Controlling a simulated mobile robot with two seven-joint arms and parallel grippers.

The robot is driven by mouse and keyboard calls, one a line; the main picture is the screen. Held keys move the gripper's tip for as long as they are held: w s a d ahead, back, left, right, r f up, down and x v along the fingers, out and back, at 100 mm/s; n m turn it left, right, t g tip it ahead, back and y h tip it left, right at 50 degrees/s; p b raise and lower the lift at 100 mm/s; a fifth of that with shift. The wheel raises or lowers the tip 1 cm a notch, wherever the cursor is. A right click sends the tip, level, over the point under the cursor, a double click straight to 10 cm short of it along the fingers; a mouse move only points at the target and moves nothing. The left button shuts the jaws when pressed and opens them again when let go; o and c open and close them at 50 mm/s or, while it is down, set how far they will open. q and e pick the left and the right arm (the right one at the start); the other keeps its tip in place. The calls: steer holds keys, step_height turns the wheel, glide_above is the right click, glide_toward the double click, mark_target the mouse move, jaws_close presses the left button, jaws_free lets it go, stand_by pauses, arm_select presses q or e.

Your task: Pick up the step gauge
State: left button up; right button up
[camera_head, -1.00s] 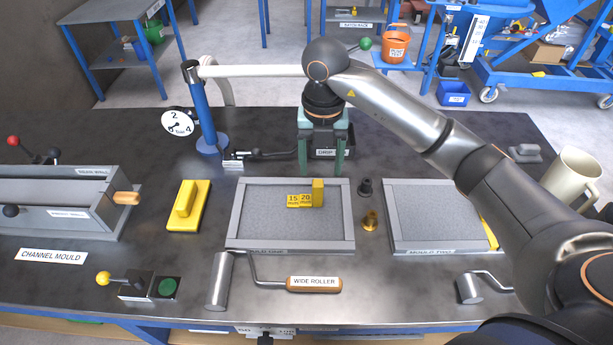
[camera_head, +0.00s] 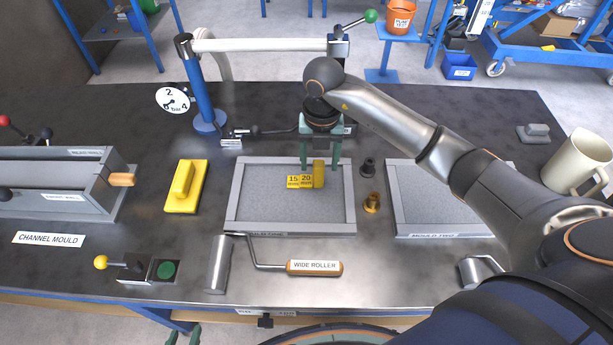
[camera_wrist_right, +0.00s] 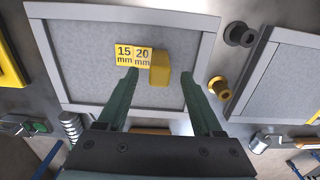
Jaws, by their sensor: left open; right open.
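The yellow step gauge (camera_head: 300,182) sits in the grey left-hand mould (camera_head: 232,215), toward its far right part. It has low parts marked 15 mm and 20 mm and a taller plain block at its right. My right gripper (camera_head: 320,166) is open above the far side of the gauge, pointing down. In the right wrist view the gauge (camera_wrist_right: 134,56) shows whole, and the open fingers (camera_wrist_right: 159,76) appear on either side of the taller block. I cannot tell how far above it they are. My left gripper (camera_head: 183,336) is open at the bottom edge, away from the gauge.
A yellow float (camera_head: 183,187) lies left of the mould, and the wide roller (camera_head: 315,267) in front. Small dark and brass pieces (camera_head: 372,202) stand between this mould and mould two (camera_head: 435,205). A blue post (camera_head: 203,100) with a white arm stands behind.

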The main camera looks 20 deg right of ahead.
step_height(320, 180, down, 3)
steer(key=shift+w+f, duration=0.1)
steer(key=shift+f, duration=0.1)
jaws_close()
stand_by(0.5)
